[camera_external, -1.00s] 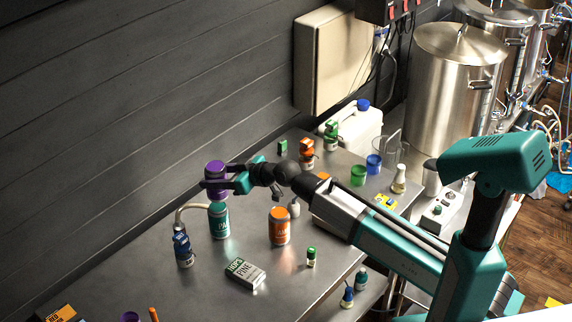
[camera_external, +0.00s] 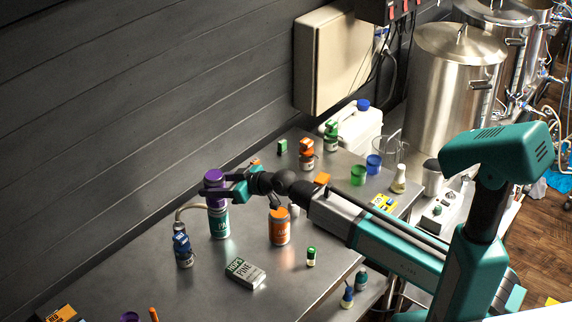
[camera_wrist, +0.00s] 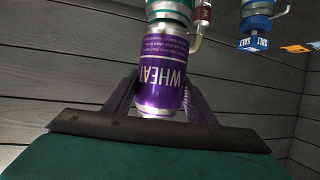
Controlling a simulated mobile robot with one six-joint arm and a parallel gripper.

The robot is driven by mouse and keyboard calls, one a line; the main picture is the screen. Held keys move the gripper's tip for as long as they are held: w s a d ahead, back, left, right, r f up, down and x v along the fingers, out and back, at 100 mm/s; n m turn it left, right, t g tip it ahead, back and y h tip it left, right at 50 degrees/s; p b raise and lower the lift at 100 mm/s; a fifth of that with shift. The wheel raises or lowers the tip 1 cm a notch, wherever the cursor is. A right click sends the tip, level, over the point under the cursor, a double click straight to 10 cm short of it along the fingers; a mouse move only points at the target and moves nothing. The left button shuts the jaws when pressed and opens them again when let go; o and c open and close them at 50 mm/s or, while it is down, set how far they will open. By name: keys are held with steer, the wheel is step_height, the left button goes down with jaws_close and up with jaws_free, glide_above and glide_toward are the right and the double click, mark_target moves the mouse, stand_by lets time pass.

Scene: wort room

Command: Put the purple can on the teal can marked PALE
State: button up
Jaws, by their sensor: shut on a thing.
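The purple can (camera_external: 214,175), marked WHEAT in the wrist view (camera_wrist: 160,75), is held between the fingers of my gripper (camera_external: 216,191). The teal can (camera_external: 220,224) stands upright on the metal table directly below it. The purple can looks upright and lined up over the teal can. In the wrist view, which is upside down, the teal can (camera_wrist: 170,8) meets the end of the purple can with no clear gap. My gripper's fingers are shut around the purple can and partly hide it in the outside view.
An orange can (camera_external: 279,228) stands right of the teal can. A blue-capped bottle (camera_external: 183,250) and a curved pipe (camera_external: 185,210) are close on the left. A HOPS PINE box (camera_external: 245,273) lies in front. The table's front middle is mostly clear.

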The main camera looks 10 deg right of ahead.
steer(key=shift+f, duration=0.1)
steer(key=o, duration=1.3)
steer(key=shift+b+v, duration=1.35)
steer(key=shift+v, duration=4.7)
steer(key=shift+w, duration=0.15)
